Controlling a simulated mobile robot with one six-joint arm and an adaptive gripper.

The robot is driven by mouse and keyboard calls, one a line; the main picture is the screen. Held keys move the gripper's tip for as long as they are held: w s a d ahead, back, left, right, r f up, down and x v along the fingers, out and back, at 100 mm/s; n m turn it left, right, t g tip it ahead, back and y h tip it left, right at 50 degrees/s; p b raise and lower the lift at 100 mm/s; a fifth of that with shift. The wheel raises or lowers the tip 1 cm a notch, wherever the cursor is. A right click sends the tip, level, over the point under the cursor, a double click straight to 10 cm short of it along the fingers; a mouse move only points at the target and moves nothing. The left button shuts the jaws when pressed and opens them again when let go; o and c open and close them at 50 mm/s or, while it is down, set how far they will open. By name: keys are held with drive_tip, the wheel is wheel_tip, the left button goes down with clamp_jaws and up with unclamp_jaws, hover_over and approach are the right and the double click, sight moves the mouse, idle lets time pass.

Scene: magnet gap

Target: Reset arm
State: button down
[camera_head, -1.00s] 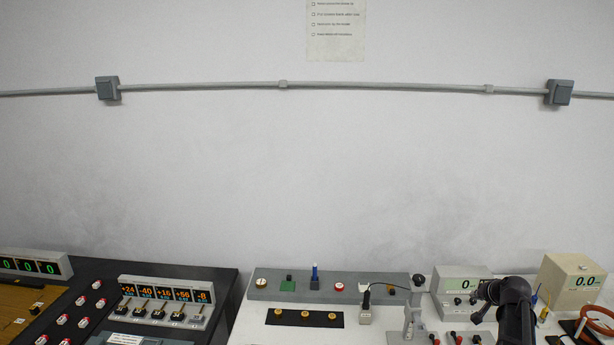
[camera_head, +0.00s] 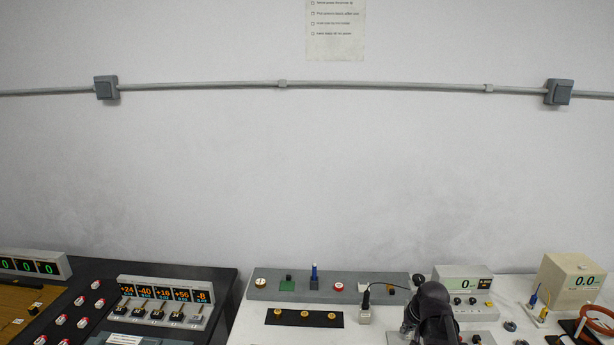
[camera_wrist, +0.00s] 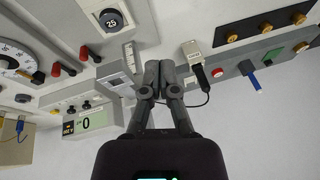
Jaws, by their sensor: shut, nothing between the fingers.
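My gripper (camera_wrist: 152,68) shows in the wrist view with its two dark fingers together and nothing between them. It is above the bench devices, and the wrist view is turned so the wall lies at the bottom. In the head view my dark arm (camera_head: 436,312) stands at the lower right, in front of the white meter reading 0 (camera_head: 450,272). The fingertips cannot be made out there. My arm hides part of a grey stand (camera_head: 408,328).
A grey strip (camera_head: 340,294) carries a blue-handled piece and buttons. A beige box reading 0.0 (camera_head: 560,282) is at right. A slider panel (camera_head: 166,294) is at left.

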drive_tip(key=s+a+f+n+g+h, duration=0.1)
drive_tip(key=s+a+n+g+h, duration=0.15)
drive_tip(key=s+a, duration=0.7)
drive_tip(key=s+a+f+g+b, duration=0.1)
drive_tip(key=s+f+b, duration=0.2)
drive_tip(key=f+b, duration=0.4)
drive_tip(key=shift+a+f+y, duration=0.15)
drive_tip(key=shift+y, duration=0.3)
